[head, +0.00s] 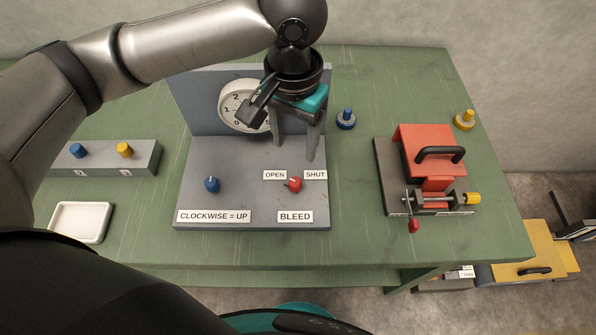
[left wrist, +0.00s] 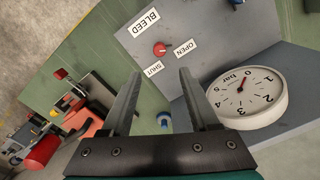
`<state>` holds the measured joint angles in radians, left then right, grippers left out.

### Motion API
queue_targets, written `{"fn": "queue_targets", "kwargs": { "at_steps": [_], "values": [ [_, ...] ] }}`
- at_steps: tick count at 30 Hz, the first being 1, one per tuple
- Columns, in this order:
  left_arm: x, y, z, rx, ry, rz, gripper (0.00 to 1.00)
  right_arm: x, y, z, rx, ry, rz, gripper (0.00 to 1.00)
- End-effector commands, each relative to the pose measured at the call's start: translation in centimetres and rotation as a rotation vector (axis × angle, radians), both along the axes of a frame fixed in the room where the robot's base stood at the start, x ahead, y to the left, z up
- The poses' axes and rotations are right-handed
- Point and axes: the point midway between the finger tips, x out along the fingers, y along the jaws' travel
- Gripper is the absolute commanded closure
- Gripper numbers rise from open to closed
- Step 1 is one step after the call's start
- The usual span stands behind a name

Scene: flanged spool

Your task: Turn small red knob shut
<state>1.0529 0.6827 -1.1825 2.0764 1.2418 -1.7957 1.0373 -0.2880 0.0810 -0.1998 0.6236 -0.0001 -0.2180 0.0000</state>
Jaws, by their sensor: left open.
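The small red knob (head: 293,184) sits on the grey panel base (head: 250,205), between the OPEN and SHUT labels and above the BLEED label. It also shows in the left wrist view (left wrist: 160,49), beyond the fingertips. Its exact pointer direction is too small to tell. My left gripper (head: 296,150) is open and empty, its fingers pointing down behind the knob and apart from it. Both fingers show in the left wrist view (left wrist: 160,76) with a clear gap between them. A round bar gauge (head: 240,106) stands on the upright plate, partly hidden by my gripper. My right gripper is out of view.
A blue knob (head: 211,185) is left of the red one, above the CLOCKWISE = UP label. A red handled box (head: 425,140) with a clamp stands right. A blue-and-grey knob (head: 346,119) stands behind. A white tray (head: 80,222) lies left. Green tabletop is clear between panel and box.

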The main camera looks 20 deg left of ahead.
Motion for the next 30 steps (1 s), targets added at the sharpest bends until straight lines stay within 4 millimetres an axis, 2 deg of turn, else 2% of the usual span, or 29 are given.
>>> {"fn": "queue_targets", "kwargs": {
  "at_steps": [1,3,6,12,18,24,30],
  "values": [
    [-0.1,0.1,-1.1,0.002,0.003,0.0,0.39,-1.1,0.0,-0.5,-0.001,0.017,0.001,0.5],
    [-0.1,0.1,-2.5,0.002,0.004,0.0,0.39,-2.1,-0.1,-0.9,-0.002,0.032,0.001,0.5],
    [-0.1,0.1,-4.8,0.002,0.003,0.001,0.39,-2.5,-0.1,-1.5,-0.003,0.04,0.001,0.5],
    [-0.1,0.1,-9.1,0.001,0.001,-0.002,0.39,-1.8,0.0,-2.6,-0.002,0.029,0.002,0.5],
    [0.0,0.0,-12.3,0.001,-0.001,-0.002,0.39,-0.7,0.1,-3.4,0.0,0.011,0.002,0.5],
    [0.0,0.0,-13.8,-0.001,-0.003,-0.003,0.39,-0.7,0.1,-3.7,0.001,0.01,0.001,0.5],
    [0.0,0.0,-13.9,-0.001,-0.003,-0.004,0.39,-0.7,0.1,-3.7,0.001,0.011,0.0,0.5]
  ]
}}
